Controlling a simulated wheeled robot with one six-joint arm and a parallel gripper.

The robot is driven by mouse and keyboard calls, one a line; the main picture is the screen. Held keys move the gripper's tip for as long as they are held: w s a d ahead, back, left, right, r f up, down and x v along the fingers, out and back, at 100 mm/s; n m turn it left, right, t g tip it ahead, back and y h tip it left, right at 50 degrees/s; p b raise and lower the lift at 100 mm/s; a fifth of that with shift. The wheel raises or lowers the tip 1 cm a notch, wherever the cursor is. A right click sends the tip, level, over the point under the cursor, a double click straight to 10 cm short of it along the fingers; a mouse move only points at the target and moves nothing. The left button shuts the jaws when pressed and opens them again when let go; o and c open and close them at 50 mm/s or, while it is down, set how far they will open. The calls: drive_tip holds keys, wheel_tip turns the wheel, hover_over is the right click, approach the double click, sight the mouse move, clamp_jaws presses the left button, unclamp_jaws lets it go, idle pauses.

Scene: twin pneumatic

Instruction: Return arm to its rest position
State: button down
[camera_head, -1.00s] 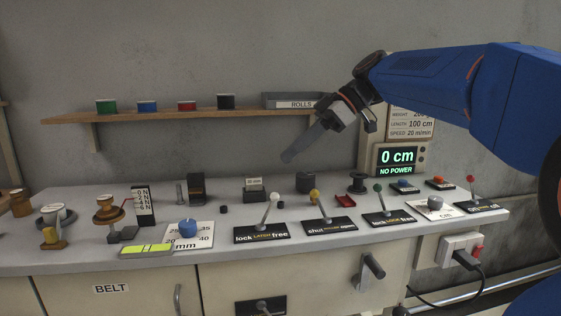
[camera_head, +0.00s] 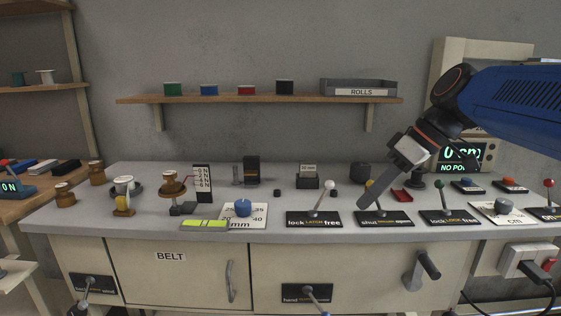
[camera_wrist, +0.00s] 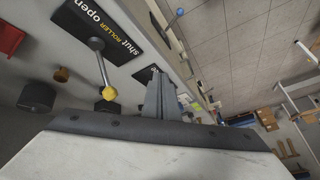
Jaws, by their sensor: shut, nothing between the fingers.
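My gripper (camera_head: 373,192) is shut and empty. In the head view its fingers point down and left, in front of the yellow-knobbed roller lever on the "shut ROLLER open" plate (camera_head: 384,219), and partly hide that lever. In the wrist view the shut fingers (camera_wrist: 160,95) show at the middle, apart from the yellow knob (camera_wrist: 109,93) and the roller plate (camera_wrist: 97,27). My blue arm comes in from the right and covers part of the display reading "0 cm, NO POWER" (camera_head: 463,168).
A shelf (camera_head: 260,98) with coloured spools and a ROLLS tray (camera_head: 358,91) hangs behind. A crank handle (camera_head: 430,265) sticks out below.

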drive_tip(key=s+d+f+m+t+h, duration=0.1)
drive_tip(key=s+d+f+m+h, duration=0.2)
drive_tip(key=s+f, duration=0.4)
drive_tip(key=s+d+f+m+t+h, duration=0.1)
drive_tip(key=s+d+f+m+h, duration=0.2)
drive_tip(key=f, duration=1.1)
drive_tip(key=s+d+m, duration=0.3)
drive_tip(key=s, duration=0.1)
drive_tip(key=shift+s+f+t, duration=0.15)
drive_tip(key=shift+s+t, duration=0.15)
drive_tip(key=shift+s, duration=0.05)
